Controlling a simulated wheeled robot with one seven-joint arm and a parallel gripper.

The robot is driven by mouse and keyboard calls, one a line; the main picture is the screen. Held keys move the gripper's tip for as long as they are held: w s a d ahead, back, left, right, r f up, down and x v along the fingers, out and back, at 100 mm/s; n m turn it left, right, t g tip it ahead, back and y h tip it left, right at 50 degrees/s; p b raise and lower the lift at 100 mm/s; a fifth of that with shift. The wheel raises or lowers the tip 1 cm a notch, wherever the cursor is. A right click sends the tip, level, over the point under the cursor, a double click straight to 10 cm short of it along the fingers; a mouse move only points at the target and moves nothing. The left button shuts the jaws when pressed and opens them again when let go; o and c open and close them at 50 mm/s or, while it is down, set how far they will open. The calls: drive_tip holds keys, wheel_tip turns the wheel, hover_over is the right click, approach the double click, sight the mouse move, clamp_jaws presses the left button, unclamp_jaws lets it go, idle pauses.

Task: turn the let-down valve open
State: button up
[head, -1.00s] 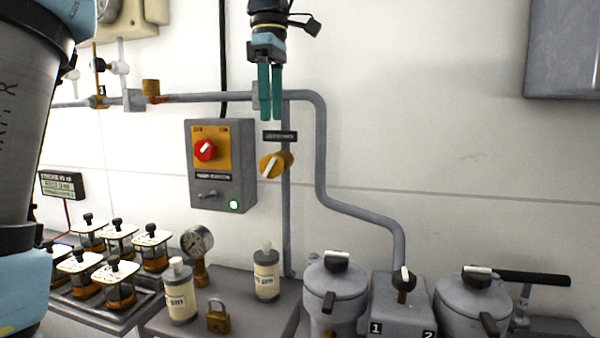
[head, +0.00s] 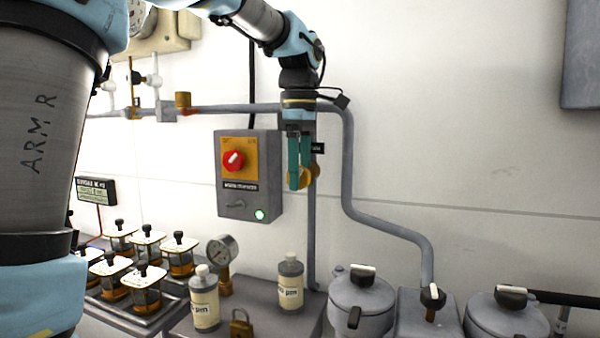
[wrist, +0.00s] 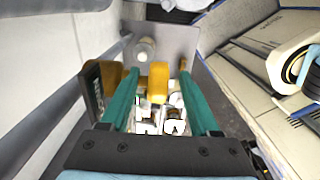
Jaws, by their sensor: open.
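The let-down valve is an orange-yellow knob (head: 314,173) on the vertical pipe, right of the grey switch box. In the head view my gripper (head: 298,187) points down in front of it, and its teal fingers hide most of the knob and part of its black label (head: 318,149). In the wrist view an orange-yellow piece (wrist: 158,80), apparently the valve's handle, stands between the two fingers of my gripper (wrist: 157,86). The fingers are open, with a visible gap on each side of it. The knob's white mark is hidden, so its angle cannot be read.
The switch box (head: 248,190) with a red knob and lit green lamp is close on the left. The grey pipe (head: 348,160) bends down on the right. Bottles (head: 290,282), a gauge (head: 222,250), a padlock (head: 241,325) and lidded pots (head: 361,300) stand below.

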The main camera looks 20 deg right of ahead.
drive_tip(key=shift+c, duration=0.4)
clamp_jaws()
drive_tip(key=shift+r, duration=0.1)
drive_tip(key=shift+w+a+g+h+p, duration=0.1)
drive_tip(key=shift+a+g+h+p, duration=0.05)
drive_tip(key=shift+g+h+p, duration=0.8)
drive_tip(key=shift+w+a+g+h+p, duration=0.1)
drive_tip(key=shift+g+h+p, duration=0.7)
drive_tip(key=shift+g+h, duration=0.3)
drive_tip(key=shift+o, duration=0.4)
unclamp_jaws()
